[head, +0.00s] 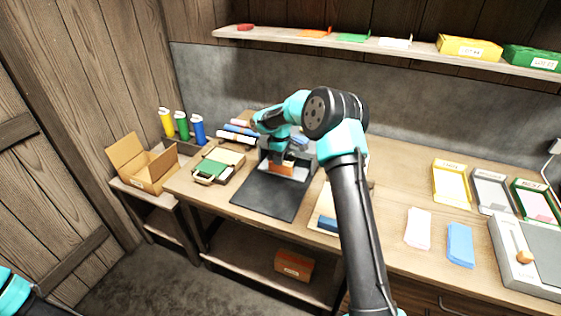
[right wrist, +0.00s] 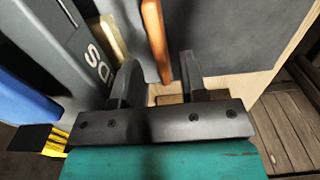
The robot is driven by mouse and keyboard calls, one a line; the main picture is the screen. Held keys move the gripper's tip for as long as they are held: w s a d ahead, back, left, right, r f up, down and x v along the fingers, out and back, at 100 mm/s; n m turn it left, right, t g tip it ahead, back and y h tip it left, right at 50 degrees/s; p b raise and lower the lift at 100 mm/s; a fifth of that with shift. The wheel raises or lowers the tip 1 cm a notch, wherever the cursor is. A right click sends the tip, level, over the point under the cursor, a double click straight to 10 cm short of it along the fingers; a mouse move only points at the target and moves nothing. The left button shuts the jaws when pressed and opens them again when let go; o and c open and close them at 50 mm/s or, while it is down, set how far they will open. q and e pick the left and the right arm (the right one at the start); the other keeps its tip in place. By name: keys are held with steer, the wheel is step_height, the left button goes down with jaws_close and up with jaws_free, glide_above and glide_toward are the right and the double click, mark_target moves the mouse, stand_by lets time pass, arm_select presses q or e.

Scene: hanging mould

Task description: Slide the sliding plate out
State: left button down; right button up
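The dark flat plate (head: 268,195), which I take to be the sliding plate, lies on the table in front of a grey unit partly hidden by my right arm. An orange-brown wooden piece (head: 281,169) stands at the plate's back end, and it also shows in the right wrist view (right wrist: 155,40). My right gripper (right wrist: 159,66) is open, with its two dark fingers on either side of the orange-brown piece and gaps visible beside it. I cannot tell how deep the piece sits between the fingers. Only part of my left arm shows at the lower left; its gripper is out of view.
A green-topped box (head: 214,168) sits left of the plate, and a cardboard box (head: 143,165) farther left. Coloured rolls (head: 238,131) lie behind. Pink (head: 418,228) and blue (head: 460,245) pieces lie at the right. A shelf (head: 350,42) runs above.

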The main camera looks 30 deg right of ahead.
steer(key=shift+f, duration=0.95)
jaws_close()
